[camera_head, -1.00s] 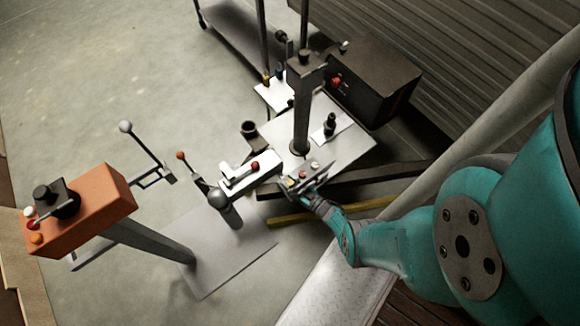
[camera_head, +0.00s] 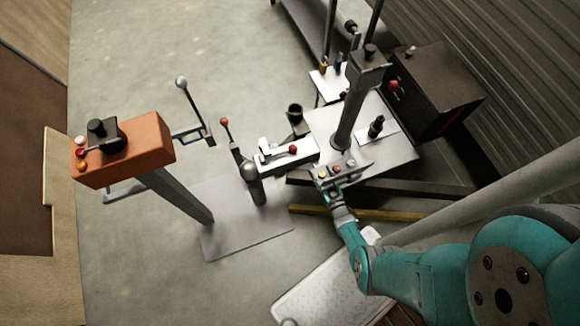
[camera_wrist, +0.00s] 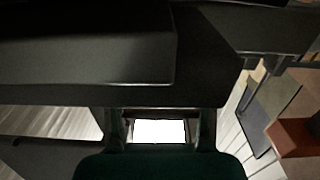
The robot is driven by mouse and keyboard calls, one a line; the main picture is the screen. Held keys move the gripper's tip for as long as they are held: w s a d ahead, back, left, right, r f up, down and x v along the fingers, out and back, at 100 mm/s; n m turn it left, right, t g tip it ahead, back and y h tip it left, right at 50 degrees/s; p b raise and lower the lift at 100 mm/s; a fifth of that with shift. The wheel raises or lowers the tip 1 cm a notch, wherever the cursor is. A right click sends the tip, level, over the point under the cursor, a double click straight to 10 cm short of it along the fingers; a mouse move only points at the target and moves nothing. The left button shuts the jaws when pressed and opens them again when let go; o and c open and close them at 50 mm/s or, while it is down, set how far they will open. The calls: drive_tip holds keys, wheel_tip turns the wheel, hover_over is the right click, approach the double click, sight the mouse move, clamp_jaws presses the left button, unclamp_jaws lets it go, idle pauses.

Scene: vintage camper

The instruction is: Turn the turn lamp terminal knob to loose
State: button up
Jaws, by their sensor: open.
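In the head view my gripper (camera_head: 333,194) is at the front edge of a small grey panel (camera_head: 352,173) that carries several small knobs, one yellow, one red and one pale. I cannot tell which of these, if any, is the turn lamp terminal knob. My gripper also shows in the wrist view (camera_wrist: 160,130), with its two dark fingers apart and a bright white patch between them. A broad dark body (camera_wrist: 90,50) fills the top of the wrist view and hides what lies beyond. I cannot tell whether the fingers touch the panel.
A dark post (camera_head: 352,110) rises behind the panel from a metal table (camera_head: 398,148). A black box (camera_head: 440,90) stands at the right. An orange control box (camera_head: 130,150) on a post is at the left. A yellow bar (camera_head: 390,214) lies near my arm. Open floor is upper left.

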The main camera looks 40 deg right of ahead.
drive_tip(key=shift+a+m+g+h, duration=0.1)
drive_tip(key=shift+m+g+h, duration=1)
drive_tip(key=shift+m+h, duration=1)
